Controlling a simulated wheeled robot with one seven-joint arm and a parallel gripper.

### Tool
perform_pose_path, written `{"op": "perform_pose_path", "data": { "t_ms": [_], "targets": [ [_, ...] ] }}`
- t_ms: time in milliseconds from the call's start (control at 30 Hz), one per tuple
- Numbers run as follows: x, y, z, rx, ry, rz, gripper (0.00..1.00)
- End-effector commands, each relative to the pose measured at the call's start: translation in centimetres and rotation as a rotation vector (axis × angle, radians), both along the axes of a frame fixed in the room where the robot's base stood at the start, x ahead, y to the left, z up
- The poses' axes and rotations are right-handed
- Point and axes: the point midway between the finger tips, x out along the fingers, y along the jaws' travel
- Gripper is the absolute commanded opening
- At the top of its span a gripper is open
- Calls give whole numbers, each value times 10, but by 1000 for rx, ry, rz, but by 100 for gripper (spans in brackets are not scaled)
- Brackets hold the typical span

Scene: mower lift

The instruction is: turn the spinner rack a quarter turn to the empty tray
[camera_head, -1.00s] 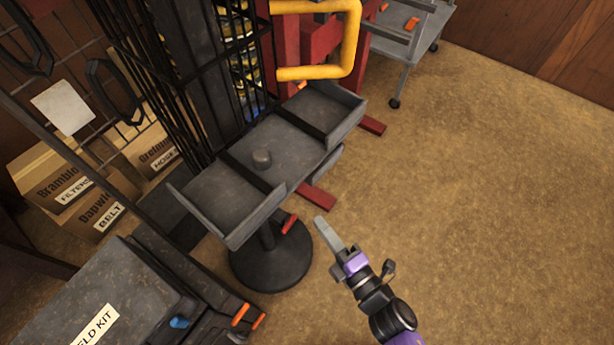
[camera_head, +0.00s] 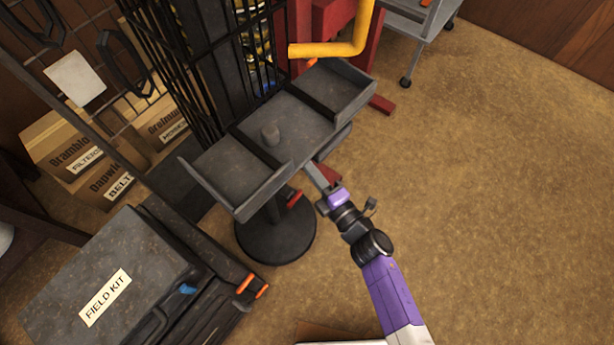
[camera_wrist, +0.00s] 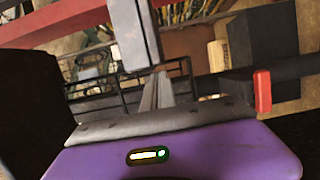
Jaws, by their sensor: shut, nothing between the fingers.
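The spinner rack (camera_head: 218,168) stands on a post over a round black base (camera_head: 275,235). Part of a lower tray (camera_head: 338,143) shows beneath the right end. A red tab (camera_head: 294,199) sticks out low near the post; a red tab on a dark bar also shows in the wrist view (camera_wrist: 262,92). My gripper (camera_head: 315,172) is shut and empty, its tip by the rack's front side, right of the red tab. I cannot tell whether it touches the rack.
A black wire cage (camera_head: 190,85) stands behind the rack. A red frame with a yellow bar (camera_head: 330,49) and a grey cart (camera_head: 428,40) are at the back. The field kit case (camera_head: 70,270) is at lower left, cardboard boxes (camera_head: 60,145) behind. The floor to the right is clear.

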Motion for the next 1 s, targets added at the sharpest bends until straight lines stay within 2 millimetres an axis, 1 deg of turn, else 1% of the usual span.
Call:
{"op": "perform_pose_path", "data": {
  "t_ms": [100,467,700,1000],
  "targets": [
    [4,-4,0,2,0,0,0],
    [5,-5,0,1,0,0,0],
    [26,-13,0,1,0,-3,0],
    [28,-16,1,2,0,-11,0]
  ]
}}
